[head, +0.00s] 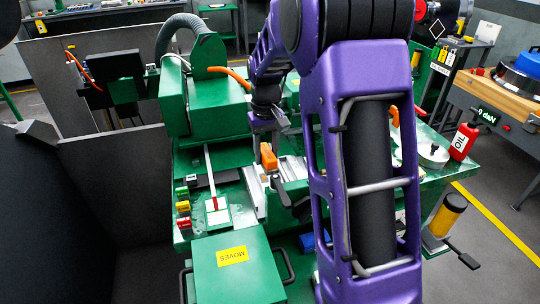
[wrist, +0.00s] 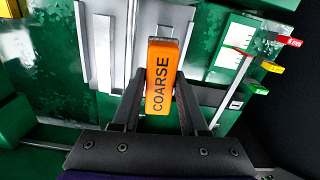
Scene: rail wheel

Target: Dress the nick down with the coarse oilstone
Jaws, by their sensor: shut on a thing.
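My gripper (wrist: 160,84) is shut on the orange coarse oilstone (wrist: 161,98), marked COARSE, with one dark finger on each side. The stone's far end shows a grey face. In the head view my gripper (head: 266,143) points down, with the orange stone (head: 268,157) above the pale metal ways of the green machine. In the wrist view bare metal strips (wrist: 104,48) lie around and behind the stone. I cannot make out the nick, nor tell whether the stone touches the metal.
Red, yellow and green tags (head: 182,207) and a white card (head: 216,213) sit left of the ways. A green box marked MOVES (head: 235,278) stands in front. A red OIL bottle (head: 464,141) stands at the right. My purple arm hides much of the middle.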

